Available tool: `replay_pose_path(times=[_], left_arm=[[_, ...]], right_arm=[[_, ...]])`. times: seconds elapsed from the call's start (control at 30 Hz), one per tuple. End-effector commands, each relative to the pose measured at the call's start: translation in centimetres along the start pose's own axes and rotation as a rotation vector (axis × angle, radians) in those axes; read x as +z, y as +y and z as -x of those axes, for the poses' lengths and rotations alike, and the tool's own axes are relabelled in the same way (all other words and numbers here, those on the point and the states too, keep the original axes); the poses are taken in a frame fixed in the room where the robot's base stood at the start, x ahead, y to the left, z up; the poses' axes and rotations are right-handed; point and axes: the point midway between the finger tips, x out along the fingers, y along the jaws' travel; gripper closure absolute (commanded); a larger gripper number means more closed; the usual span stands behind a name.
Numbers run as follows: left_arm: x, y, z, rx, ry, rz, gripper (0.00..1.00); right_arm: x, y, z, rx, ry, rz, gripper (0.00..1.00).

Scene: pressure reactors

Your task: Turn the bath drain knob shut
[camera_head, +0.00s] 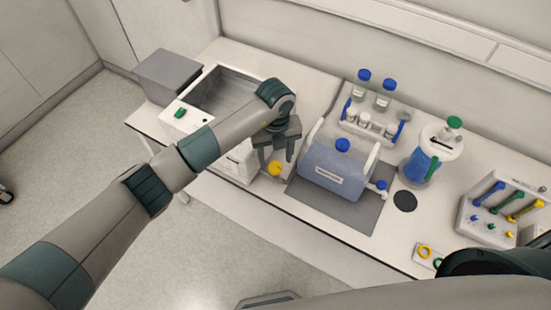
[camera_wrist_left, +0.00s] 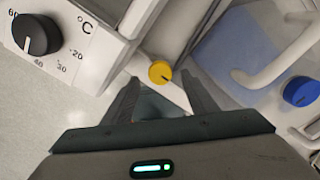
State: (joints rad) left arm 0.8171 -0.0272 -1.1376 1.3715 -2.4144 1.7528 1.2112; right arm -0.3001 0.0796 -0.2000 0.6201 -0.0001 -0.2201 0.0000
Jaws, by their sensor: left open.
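The yellow knob (camera_head: 275,168), which looks like the drain knob, sits low at the front right of the white bath (camera_head: 213,69). In the left wrist view the yellow knob (camera_wrist_left: 160,71) has a short dark mark toward its lower right. My left gripper (camera_head: 279,148) is open and points down beside the bath, close to the knob. In the left wrist view the knob shows just beyond and between the open fingers (camera_wrist_left: 158,90). I cannot tell whether they touch it. My right gripper is not in view.
A black temperature dial (camera_wrist_left: 36,34) is on the bath front. A blue container with handles (camera_head: 335,172) stands close to the right of the gripper. Further right are a bottle rack (camera_head: 372,125), a blue jug (camera_head: 420,165) and a tool stand (camera_head: 503,208). The floor in front is clear.

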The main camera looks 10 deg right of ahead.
Motion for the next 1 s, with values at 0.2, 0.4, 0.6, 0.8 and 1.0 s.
replay_pose_path(times=[0.2,0.4,0.6,0.8,1.0], left_arm=[[-0.1,0.0,-2.4,0.0,0.001,0.001,0.47],[-0.1,-0.1,-3.2,0.0,0.001,-0.001,0.47],[0.0,0.0,-3.2,0.0,0.0,-0.001,0.47],[0.0,0.0,-3.2,0.0,0.0,0.0,0.86],[0.0,0.0,-3.2,0.0,0.0,-0.003,0.89]], right_arm=[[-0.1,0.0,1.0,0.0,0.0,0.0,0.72],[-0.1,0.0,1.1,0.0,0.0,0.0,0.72],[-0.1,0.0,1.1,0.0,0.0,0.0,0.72],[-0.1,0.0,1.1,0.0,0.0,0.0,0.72],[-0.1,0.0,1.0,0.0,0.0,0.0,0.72]])
